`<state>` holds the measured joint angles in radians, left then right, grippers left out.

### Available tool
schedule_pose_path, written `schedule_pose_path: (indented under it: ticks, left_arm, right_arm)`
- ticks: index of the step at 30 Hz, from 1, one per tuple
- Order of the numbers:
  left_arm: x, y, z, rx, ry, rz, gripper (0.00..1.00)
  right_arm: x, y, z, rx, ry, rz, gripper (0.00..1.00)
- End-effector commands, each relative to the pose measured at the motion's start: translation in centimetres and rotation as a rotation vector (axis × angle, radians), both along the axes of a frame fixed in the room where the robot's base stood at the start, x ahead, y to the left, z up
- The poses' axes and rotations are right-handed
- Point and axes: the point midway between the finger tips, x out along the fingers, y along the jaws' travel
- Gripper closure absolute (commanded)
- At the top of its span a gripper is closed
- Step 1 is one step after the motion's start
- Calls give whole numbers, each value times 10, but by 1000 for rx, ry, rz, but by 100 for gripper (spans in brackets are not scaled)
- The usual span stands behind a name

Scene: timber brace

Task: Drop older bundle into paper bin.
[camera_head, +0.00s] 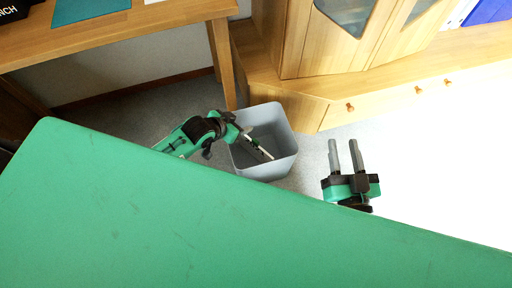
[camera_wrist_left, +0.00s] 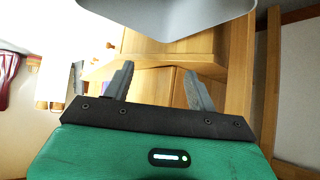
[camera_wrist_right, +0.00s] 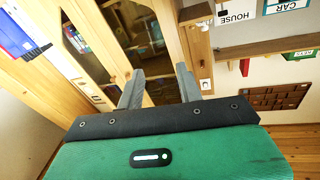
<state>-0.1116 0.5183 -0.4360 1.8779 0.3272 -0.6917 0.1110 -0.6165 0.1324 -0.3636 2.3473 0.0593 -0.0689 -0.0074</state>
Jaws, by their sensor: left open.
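The paper bin (camera_head: 272,118) is a light grey open-topped bin on the floor, in the middle of the head view. Its grey side also shows at the top of the left wrist view (camera_wrist_left: 165,15). My left gripper (camera_head: 266,154) reaches over the bin with its fingers at the opening. In the left wrist view its fingers (camera_wrist_left: 158,88) are apart with nothing between them. My right gripper (camera_head: 344,142) is right of the bin, open and empty. No bundle can be made out in any view; part of the bin's inside is hidden by my left gripper.
A wooden desk (camera_head: 150,22) stands at the upper left, its leg (camera_head: 222,65) close to the bin. A wooden cabinet (camera_head: 300,40) with drawers (camera_head: 385,98) stands behind and right of the bin. Grey floor (camera_head: 115,110) is free left of the bin.

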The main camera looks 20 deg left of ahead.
Motion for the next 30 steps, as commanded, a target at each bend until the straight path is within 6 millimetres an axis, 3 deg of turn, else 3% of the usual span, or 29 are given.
schedule_pose_path:
  ticks: [7, 12, 30]
  left_arm:
    - [-25, 12, 26, 1, 0, -1, 42]
    - [-36, 17, 36, -1, 0, -1, 42]
    - [-42, 20, 41, -1, -1, -1, 42]
  right_arm:
    - [-24, 12, -47, -60, 252, 54, 64]
    - [-31, 12, -61, -93, 344, 68, 64]
    - [-36, 12, -69, -110, 391, 75, 64]
